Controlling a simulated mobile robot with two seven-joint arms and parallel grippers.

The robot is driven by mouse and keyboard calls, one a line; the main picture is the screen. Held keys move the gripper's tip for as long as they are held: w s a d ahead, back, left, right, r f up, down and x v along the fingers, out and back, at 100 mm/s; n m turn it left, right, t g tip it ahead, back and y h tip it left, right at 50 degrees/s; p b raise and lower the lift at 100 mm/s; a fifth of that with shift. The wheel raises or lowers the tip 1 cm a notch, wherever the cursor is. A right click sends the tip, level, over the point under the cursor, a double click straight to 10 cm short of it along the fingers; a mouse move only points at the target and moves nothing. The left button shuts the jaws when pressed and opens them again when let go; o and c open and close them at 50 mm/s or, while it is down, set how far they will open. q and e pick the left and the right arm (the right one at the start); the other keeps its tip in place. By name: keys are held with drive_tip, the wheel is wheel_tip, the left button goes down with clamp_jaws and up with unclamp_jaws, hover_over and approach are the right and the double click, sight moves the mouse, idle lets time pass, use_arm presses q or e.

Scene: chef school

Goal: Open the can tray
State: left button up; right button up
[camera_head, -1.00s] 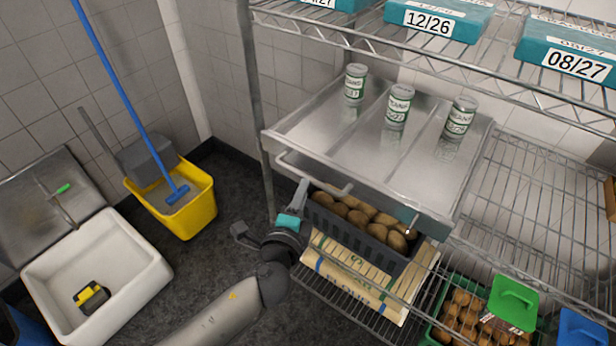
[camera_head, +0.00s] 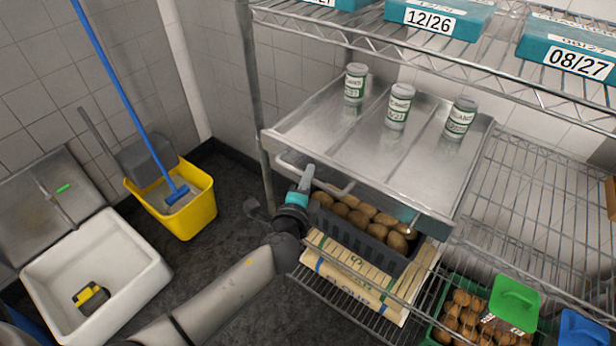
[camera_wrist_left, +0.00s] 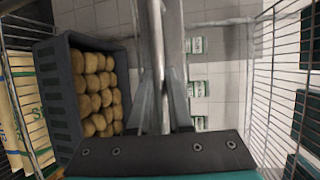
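The can tray (camera_head: 345,140) is a wide sloped metal tray on the wire shelf, with low dividers and three labelled cans standing on it near the back. Its bar handle (camera_head: 341,190) runs along the front edge. My left gripper (camera_head: 309,175) is at the left part of this handle. In the left wrist view, my left gripper's fingers (camera_wrist_left: 163,85) lie close on both sides of the metal bar (camera_wrist_left: 155,50) and appear shut on it. The exact contact is partly hidden. My right gripper is not in view.
Below the tray stand a dark crate of potatoes (camera_head: 323,218) and paper sacks (camera_head: 345,273). Teal boxes (camera_head: 440,20) sit on the shelf above. A yellow mop bucket (camera_head: 197,210) and a white sink (camera_head: 130,277) are at the left. Dark floor between is clear.

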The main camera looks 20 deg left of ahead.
use_arm(q)
clamp_jaws()
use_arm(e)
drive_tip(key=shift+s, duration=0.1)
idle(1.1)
